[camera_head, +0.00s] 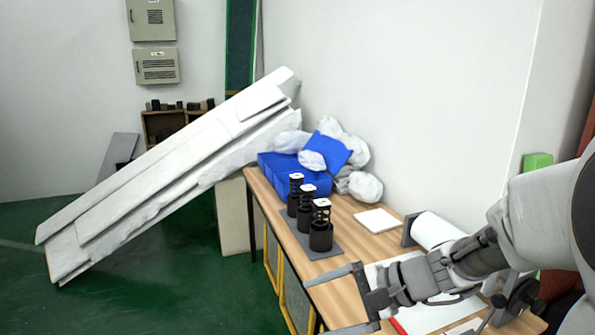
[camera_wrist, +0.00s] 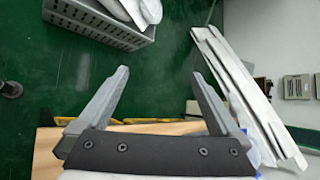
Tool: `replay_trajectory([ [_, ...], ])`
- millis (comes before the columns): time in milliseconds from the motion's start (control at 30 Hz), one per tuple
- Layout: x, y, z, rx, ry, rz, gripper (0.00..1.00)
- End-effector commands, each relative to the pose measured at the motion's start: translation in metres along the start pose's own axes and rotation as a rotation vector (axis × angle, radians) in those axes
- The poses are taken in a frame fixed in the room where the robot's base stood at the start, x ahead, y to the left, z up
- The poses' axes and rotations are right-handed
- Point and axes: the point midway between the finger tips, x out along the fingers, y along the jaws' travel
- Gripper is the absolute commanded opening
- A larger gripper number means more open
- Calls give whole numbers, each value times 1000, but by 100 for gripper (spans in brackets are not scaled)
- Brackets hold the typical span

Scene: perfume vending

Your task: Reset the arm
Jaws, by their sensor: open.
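My gripper (camera_head: 312,308) is at the lower middle right of the head view, above the front edge of the wooden table (camera_head: 375,235). Its two fingers are spread wide and point left, with nothing between them. In the wrist view the open fingers (camera_wrist: 160,73) frame green floor beyond the table edge. My arm comes in from the right side of the head view.
Several black items with white tops (camera_head: 320,228) stand on a dark grey mat (camera_head: 308,246), left of my gripper. Behind them are blue boxes (camera_head: 290,175) and white bags (camera_head: 360,186). A white roll (camera_head: 435,231) lies near my arm. Long white panels (camera_head: 165,180) lean at left.

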Motion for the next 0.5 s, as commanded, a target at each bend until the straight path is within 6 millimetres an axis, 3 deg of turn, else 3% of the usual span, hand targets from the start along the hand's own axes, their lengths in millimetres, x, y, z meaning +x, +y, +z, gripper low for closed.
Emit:
replay_trajectory([
  [33, -3, 6, 16, -79, 18, 60, 100],
  [200, -22, 32, 51, -318, 91, 249, 100],
  [500, -76, 71, 80, -728, 283, 518, 100],
])
